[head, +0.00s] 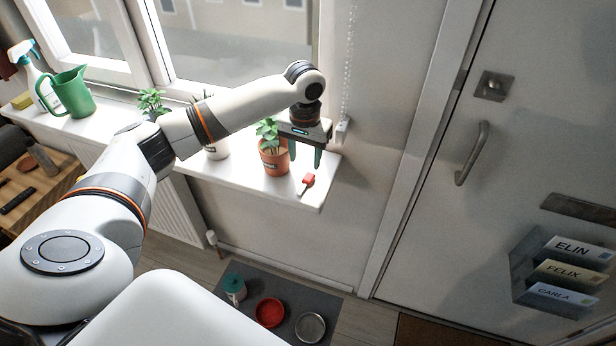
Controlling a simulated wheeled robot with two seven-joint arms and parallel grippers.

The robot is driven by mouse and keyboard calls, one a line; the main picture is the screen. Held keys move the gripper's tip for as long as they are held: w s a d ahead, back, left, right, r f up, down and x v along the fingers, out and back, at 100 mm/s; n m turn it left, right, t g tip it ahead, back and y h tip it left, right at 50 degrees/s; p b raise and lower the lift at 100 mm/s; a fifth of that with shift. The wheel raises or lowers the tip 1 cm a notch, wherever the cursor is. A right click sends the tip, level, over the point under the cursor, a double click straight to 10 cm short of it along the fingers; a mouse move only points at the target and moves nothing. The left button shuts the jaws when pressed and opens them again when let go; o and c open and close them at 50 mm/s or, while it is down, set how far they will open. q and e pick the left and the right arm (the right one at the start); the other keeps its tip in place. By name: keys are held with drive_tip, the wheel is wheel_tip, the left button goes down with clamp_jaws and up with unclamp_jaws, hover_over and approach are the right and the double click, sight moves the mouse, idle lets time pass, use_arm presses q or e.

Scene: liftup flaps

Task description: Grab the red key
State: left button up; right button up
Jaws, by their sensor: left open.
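The red key (308,180) lies on the white window sill (240,181), close to its front right corner. It has a red head and a thin shaft pointing toward the front edge. My left gripper (304,160) is above the right end of the sill, fingers pointing down and apart, with nothing seen between them. Its fingertips look just behind and above the key, apart from it. My right gripper is not in view.
A potted plant (274,158) stands on the sill beside my left gripper. A green watering can (72,92) and spray bottle (36,78) stand at the far left. The door (500,150) is at right. Bowls (270,312) lie on a floor mat.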

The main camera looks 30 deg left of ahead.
sight(308, 178)
use_arm(q)
drive_tip(key=shift+f, duration=0.4)
drive_tip(key=shift+w+d+f, duration=0.1)
drive_tip(key=shift+w+f, duration=0.05)
drive_tip(key=shift+f, duration=0.15)
drive_tip(key=f+p, duration=0.1)
drive_tip(key=f, duration=0.3)
drive_tip(key=shift+d+f, duration=0.2)
drive_tip(key=shift+w+f, duration=0.1)
drive_tip(key=shift+f, duration=0.15)
drive_tip(key=c, duration=1.1)
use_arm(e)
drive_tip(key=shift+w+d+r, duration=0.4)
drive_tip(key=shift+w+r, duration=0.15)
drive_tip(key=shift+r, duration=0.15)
